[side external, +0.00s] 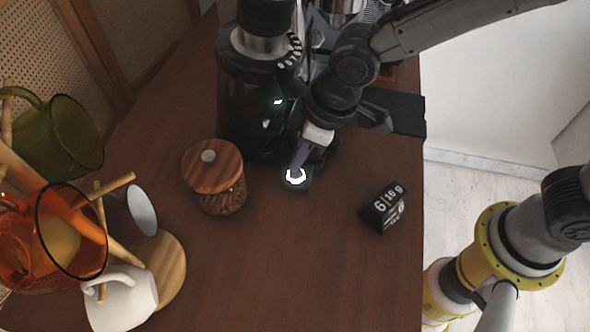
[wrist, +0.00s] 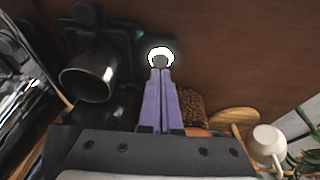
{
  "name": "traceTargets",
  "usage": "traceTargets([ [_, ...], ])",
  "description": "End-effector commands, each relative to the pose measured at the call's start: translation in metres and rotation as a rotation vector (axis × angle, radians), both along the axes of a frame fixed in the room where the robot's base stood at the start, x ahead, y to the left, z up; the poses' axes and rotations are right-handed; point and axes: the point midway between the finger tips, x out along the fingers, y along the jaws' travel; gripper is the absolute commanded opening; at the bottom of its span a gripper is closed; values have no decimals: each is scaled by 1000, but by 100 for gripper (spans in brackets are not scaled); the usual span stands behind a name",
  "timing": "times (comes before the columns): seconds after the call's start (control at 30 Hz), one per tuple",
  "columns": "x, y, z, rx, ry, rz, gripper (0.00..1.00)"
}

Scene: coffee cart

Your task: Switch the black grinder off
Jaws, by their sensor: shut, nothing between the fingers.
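The black grinder (side external: 240,118) stands at the back of the wooden table, with a small green light on its front. A round button with a lit white ring (side external: 296,177) sits low at its front. The lit ring also shows in the wrist view (wrist: 162,52). My gripper (side external: 299,166) is shut and empty, pointing down at the button. I cannot tell whether the tips touch the button. My arm hides part of the grinder's right side.
A glass jar with a wooden lid (side external: 212,172) and coffee beans stands just left of the button. A black flip clock (side external: 384,207) is to the right. A mug tree with cups (side external: 125,300) fills the left front. The front middle of the table is clear.

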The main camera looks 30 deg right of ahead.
Motion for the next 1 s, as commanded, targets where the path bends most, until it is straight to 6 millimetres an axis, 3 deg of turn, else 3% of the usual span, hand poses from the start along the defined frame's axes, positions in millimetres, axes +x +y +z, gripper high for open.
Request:
traceTargets([
  [1.0,0,0,-7,0,0,0,0],
])
